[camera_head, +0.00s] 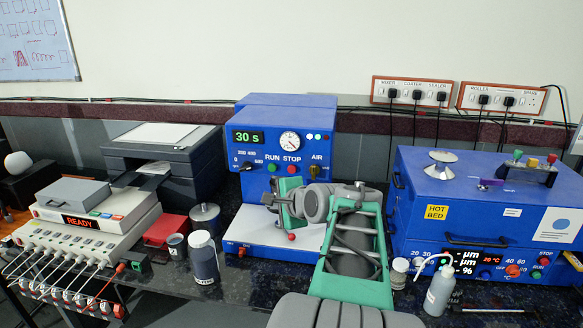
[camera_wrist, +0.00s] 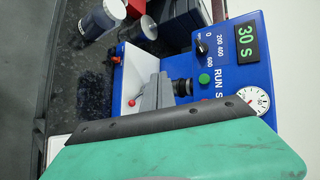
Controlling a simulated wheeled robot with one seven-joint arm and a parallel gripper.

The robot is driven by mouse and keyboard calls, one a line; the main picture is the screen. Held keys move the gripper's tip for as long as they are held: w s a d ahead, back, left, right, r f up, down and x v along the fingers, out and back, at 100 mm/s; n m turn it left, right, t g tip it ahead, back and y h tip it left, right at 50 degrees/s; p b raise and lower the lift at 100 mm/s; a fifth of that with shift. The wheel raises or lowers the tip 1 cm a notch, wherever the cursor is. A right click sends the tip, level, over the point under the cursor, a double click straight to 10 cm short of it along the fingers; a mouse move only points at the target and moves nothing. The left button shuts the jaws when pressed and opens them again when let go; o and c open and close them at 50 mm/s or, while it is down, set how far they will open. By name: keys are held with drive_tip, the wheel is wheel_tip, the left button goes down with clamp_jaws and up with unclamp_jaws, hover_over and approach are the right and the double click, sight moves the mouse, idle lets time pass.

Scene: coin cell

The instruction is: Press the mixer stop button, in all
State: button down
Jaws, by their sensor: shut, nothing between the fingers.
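The blue machine (camera_head: 245,112) with the "30 s" display and RUN and STOP labels stands at centre; no label on it reads "mixer". Its red STOP button (camera_head: 292,169) shows just right of the green RUN button (camera_head: 272,168). The grey fingers (camera_wrist: 158,84) show before the white panel.
A dark jar (camera_head: 204,258) and small bottle (camera_head: 439,292) stand on the bench.

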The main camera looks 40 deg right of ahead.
sight(292, 169)
drive_tip(key=d, duration=0.1)
drive_tip(key=d+r+m, duration=0.1)
drive_tip(key=s+d+r+m, duration=0.1)
drive_tip(key=shift+d+t+h, duration=0.25)
drive_tip(key=shift+t+h, duration=0.05)
drive_tip(key=shift+t, duration=0.1)
drive_tip(key=w+d+p, duration=0.2)
drive_tip(key=w+d, duration=0.3)
drive_tip(key=d, duration=0.2)
drive_tip(key=shift+w, duration=0.2)
drive_tip(key=shift+p, duration=0.35)
idle(1.4)
drive_tip(key=shift+w+d, duration=0.25)
drive_tip(key=shift+d, duration=0.05)
